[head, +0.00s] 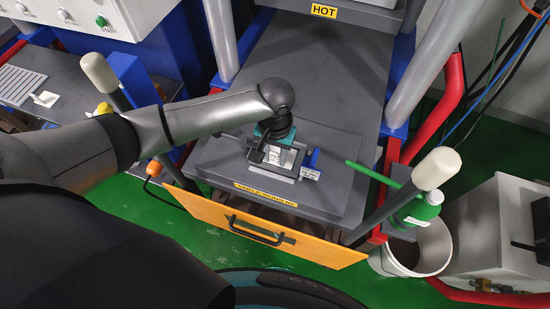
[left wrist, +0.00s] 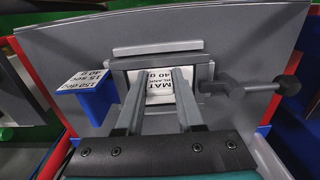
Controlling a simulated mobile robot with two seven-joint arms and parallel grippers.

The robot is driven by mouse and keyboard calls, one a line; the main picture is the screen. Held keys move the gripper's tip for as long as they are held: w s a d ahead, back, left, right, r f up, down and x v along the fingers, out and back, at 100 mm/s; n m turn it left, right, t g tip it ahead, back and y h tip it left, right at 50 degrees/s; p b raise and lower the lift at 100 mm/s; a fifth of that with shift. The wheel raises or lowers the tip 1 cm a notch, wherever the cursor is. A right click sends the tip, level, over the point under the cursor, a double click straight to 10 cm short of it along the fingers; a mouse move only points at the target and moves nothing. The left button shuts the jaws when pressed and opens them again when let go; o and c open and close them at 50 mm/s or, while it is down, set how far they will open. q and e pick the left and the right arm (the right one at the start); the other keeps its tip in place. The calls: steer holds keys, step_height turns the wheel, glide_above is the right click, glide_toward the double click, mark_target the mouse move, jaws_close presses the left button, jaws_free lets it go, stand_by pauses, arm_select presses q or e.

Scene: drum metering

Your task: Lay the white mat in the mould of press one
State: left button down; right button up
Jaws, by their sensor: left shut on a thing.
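In the head view my left gripper (head: 275,152) is over the mould (head: 272,177), and a little white of the mat (head: 275,157) shows. My right gripper is not in view.
A blue holder (left wrist: 98,100) with a printed card stands beside the mould, and a dark knobbed clamp (left wrist: 262,88) on the other side. A "HOT" upper block (head: 324,11) sits behind.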

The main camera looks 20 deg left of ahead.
mark_target(275, 153)
arm_select(q)
steer(key=shift+r, duration=0.1)
steer(key=c, duration=0.5)
jaws_free()
steer(key=shift+f, duration=0.2)
steer(key=shift+r, duration=0.15)
steer(key=shift+r, duration=0.15)
step_height(275, 153, up, 9)
steer(key=p, duration=1.1)
steer(key=shift+r, duration=0.2)
step_height(275, 153, up, 2)
steer(key=shift+r, duration=0.15)
